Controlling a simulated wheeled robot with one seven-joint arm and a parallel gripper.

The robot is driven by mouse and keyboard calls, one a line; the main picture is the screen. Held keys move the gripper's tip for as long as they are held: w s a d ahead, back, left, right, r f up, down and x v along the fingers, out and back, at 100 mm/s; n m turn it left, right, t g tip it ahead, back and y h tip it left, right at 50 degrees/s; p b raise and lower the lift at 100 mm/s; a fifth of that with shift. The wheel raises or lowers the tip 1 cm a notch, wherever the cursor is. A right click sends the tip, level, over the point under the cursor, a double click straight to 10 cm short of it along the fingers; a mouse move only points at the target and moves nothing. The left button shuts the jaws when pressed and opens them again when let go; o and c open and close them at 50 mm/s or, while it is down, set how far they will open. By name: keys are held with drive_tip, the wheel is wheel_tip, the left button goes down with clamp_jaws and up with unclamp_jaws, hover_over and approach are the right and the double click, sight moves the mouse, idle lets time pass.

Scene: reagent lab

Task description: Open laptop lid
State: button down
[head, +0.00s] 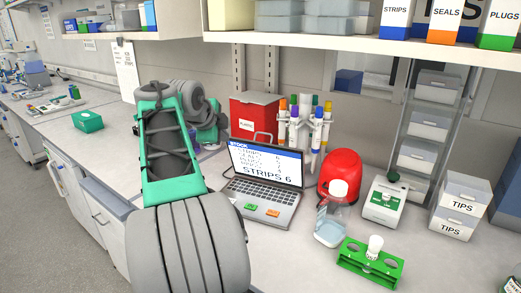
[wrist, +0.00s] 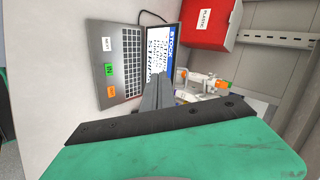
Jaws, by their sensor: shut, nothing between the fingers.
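The laptop (head: 263,189) stands on the bench in the middle of the head view. Its lid is raised well off the keyboard, and the lit screen (head: 265,163) shows a stock list with "STRIPS 6". In the wrist view the keyboard half (wrist: 120,65) lies to the left and the screen (wrist: 163,45) is seen at a steep slant. My gripper (wrist: 158,92) is shut and empty; its fingers overlap the near edge of the screen in that view. Whether they touch the lid I cannot tell. My arm hides the fingertips in the head view.
Behind the laptop are a red box (head: 256,115) and a pipette stand (head: 306,130). To its right are a red rounded device (head: 341,172), a clear bottle (head: 330,222) and a green rack (head: 370,265). A shelf (head: 350,42) hangs above. A green box (head: 88,121) sits left.

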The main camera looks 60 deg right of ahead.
drive_tip(key=s+d+f+m+p, duration=0.1)
drive_tip(key=s+d+f+m, duration=0.1)
drive_tip(key=d, duration=0.6)
drive_tip(key=s+d+f+m+g+p, duration=0.1)
drive_tip(key=s+d+f+m+p, duration=0.1)
drive_tip(key=d, duration=0.6)
drive_tip(key=shift+d+f+h+p, duration=0.25)
drive_tip(key=shift+f+h+p, duration=0.05)
drive_tip(key=shift+f, duration=0.4)
drive_tip(key=shift+w, duration=0.1)
